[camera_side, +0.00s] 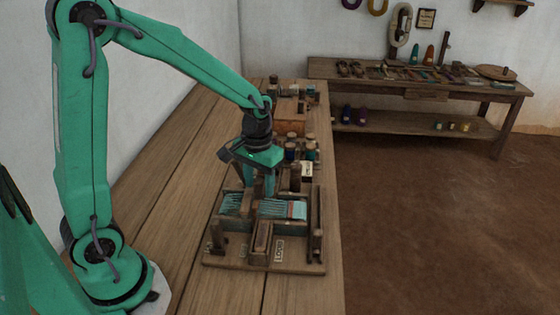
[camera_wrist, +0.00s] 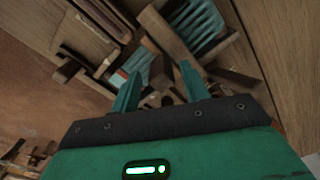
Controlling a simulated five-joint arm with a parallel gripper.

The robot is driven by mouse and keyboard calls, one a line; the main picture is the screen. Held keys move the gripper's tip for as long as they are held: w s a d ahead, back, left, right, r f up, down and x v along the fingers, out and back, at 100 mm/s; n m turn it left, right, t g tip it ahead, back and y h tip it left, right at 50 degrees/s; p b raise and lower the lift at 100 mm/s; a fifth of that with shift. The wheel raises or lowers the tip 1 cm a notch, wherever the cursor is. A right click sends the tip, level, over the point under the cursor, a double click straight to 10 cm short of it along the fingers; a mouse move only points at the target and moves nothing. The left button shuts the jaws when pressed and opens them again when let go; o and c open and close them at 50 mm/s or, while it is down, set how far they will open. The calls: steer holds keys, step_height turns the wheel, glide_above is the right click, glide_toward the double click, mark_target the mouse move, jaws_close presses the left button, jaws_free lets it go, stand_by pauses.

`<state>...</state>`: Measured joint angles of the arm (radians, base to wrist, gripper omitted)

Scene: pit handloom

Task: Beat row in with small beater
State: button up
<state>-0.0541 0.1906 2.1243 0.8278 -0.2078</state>
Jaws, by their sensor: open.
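The small wooden loom (camera_side: 230,255) stands on the bench in the side view. Teal warp threads (camera_side: 272,208) run across its frame, with a pale blue and red woven band (camera_side: 298,210) at the right end. The threads also show in the wrist view (camera_wrist: 207,28). My gripper (camera_side: 258,193) points down over the loom's middle, its fingers apart. In the wrist view, my gripper (camera_wrist: 158,85) has a wooden bar (camera_wrist: 165,38) lying beyond and between its fingertips; I cannot tell if they touch. I cannot tell surely which wooden piece is the small beater.
A wooden block (camera_side: 262,237) stands at the loom's front. Spools and jars (camera_side: 295,148) and a wooden box (camera_side: 291,118) crowd the bench behind it. The bench (camera_side: 165,170) is clear to the left. A second table (camera_side: 430,90) with tools stands far back.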

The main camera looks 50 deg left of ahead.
steer(key=shift+r, duration=2.7)
steer(key=shift+r, duration=0.15)
steer(key=shift+s+r, duration=0.2)
steer(key=s+d+r+m+t, duration=0.2)
steer(key=s+r+t, duration=0.3)
steer(key=s, duration=0.8)
steer(key=shift+s+r+m+t, duration=0.25)
steer(key=shift+r+m, duration=0.25)
steer(key=shift+r, duration=1)
